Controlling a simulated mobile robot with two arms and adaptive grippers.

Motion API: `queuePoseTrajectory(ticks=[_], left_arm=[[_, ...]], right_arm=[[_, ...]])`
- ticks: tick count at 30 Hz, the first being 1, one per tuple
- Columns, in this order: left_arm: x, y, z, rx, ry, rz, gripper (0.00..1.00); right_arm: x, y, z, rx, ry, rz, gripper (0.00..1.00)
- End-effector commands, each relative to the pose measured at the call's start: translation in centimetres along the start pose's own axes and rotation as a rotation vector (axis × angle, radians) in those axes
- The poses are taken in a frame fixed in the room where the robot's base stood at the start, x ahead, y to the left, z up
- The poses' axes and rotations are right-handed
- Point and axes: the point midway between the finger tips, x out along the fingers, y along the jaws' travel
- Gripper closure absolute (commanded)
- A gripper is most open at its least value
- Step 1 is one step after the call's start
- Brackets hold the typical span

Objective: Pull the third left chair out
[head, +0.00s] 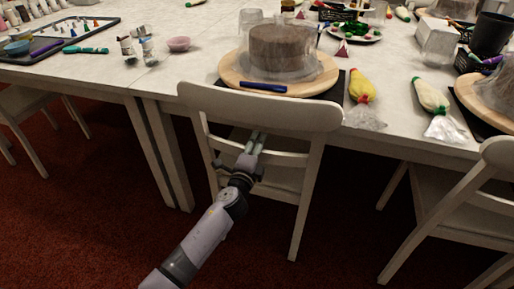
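A white wooden chair (262,108) stands in the middle with its back toward me, tucked against the long table. My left gripper (257,140) is at the chair's back, by the gap between the top rail and the lower slat (282,182). Its two fingers point up and away from me and look slightly apart. I cannot tell whether they touch the chair. Another white chair (455,190) is at the right edge, and one more (38,110) is at the far left. My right gripper is not in view.
The white table (205,72) holds a chocolate cake (282,48) on a wooden turntable (230,76), piping bags (361,86), and a pink bowl (179,44). Table legs (168,150) stand left of the middle chair. The red carpet (90,235) is clear in front.

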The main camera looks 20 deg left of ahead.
Motion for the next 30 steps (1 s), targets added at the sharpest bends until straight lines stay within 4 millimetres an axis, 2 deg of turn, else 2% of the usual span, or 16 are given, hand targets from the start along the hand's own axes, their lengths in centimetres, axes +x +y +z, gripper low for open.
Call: queuePoseTrajectory(ticks=[2,13,30], left_arm=[[-0.01,0.03,0.01,0.0,0.0,0.001,0.75],[-0.02,0.06,0.02,0.001,0.0,0.001,0.99],[-0.03,0.01,0.02,0.001,0.0,0.002,1.0]], right_arm=[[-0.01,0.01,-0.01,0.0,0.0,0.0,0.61],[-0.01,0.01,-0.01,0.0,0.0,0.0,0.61],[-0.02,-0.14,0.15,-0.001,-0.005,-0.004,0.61]])
